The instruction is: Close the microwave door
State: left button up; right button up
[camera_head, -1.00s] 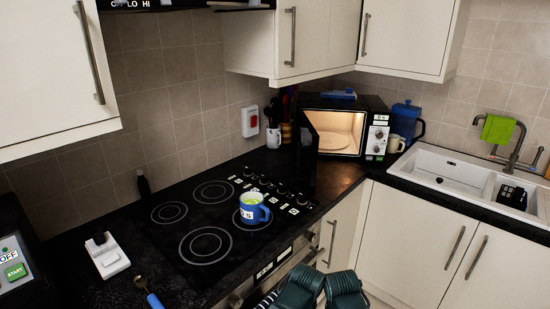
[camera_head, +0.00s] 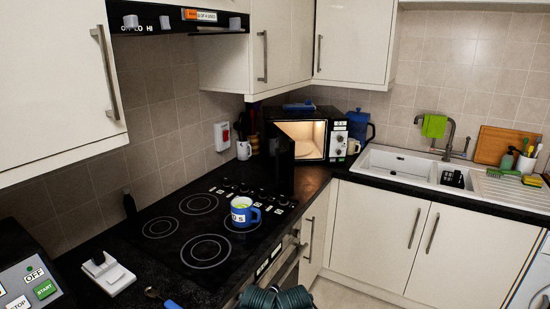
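The black microwave (camera_head: 325,114) stands in the back corner of the counter, its lit interior (camera_head: 305,138) showing. Its dark door (camera_head: 282,147) is open, swung out on the left side towards me and seen nearly edge-on. The control panel with knobs is on the right of the opening. Dark green ribbed parts, which look like my own arms, show at the bottom edge. No gripper fingers can be seen, and nothing of mine is near the door.
A black hob (camera_head: 188,232) carries a blue mug (camera_head: 243,212) at its right edge. A white mug (camera_head: 244,150) stands left of the microwave, a blue jug (camera_head: 359,125) to its right. The sink (camera_head: 400,165) is further right. Wall cupboards hang above; the counter before the microwave opening is clear.

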aim_at(280, 148)
jog(key=i+l+u, duration=0.1)
jog(key=i+l, duration=0.15)
jog(key=i, duration=0.2)
jog(key=i+l+u, duration=0.15)
jog(key=i, duration=0.3)
jog(key=l, duration=0.1)
